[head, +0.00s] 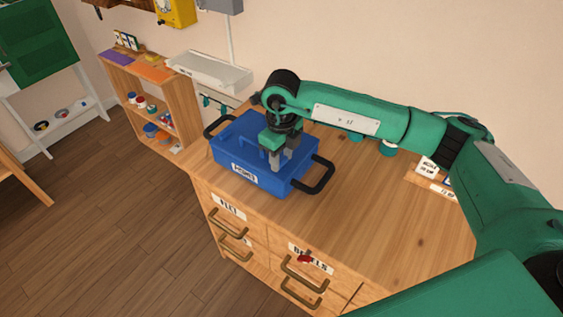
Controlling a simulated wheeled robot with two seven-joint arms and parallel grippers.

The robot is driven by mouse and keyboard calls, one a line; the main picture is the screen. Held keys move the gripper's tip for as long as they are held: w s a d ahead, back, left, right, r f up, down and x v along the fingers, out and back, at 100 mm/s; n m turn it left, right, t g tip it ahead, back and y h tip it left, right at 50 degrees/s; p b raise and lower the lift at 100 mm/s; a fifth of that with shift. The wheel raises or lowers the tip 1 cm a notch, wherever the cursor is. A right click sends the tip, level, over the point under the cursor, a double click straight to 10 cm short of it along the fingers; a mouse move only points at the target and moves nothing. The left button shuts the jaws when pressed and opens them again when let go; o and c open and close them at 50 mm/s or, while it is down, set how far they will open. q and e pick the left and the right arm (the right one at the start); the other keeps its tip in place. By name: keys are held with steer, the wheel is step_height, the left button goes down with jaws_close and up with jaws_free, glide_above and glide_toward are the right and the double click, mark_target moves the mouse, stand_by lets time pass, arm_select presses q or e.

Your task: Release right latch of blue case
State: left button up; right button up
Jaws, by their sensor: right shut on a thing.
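The blue case (229,157) sits on the wooden counter, with a white label (244,174) on its front and a black handle at each end. My right gripper (279,167) points down over the right front part of the case. Its grey fingers are shut on a part of the case there. The fingers cover that spot, and I cannot make out the right latch itself. The lid looks closed. My left gripper is not in view.
The wooden counter (375,215) has free room to the right of the case. Drawers with bronze handles (236,218) are below it. A small rack with cards (429,167) stands at the right. A wooden shelf (146,96) with small containers is at the left.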

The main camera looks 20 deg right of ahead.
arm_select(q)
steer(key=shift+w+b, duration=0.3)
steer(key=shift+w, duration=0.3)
arm_select(e)
steer(key=shift+n, duration=0.4)
steer(key=o, duration=1)
steer(key=shift+r, duration=0.15)
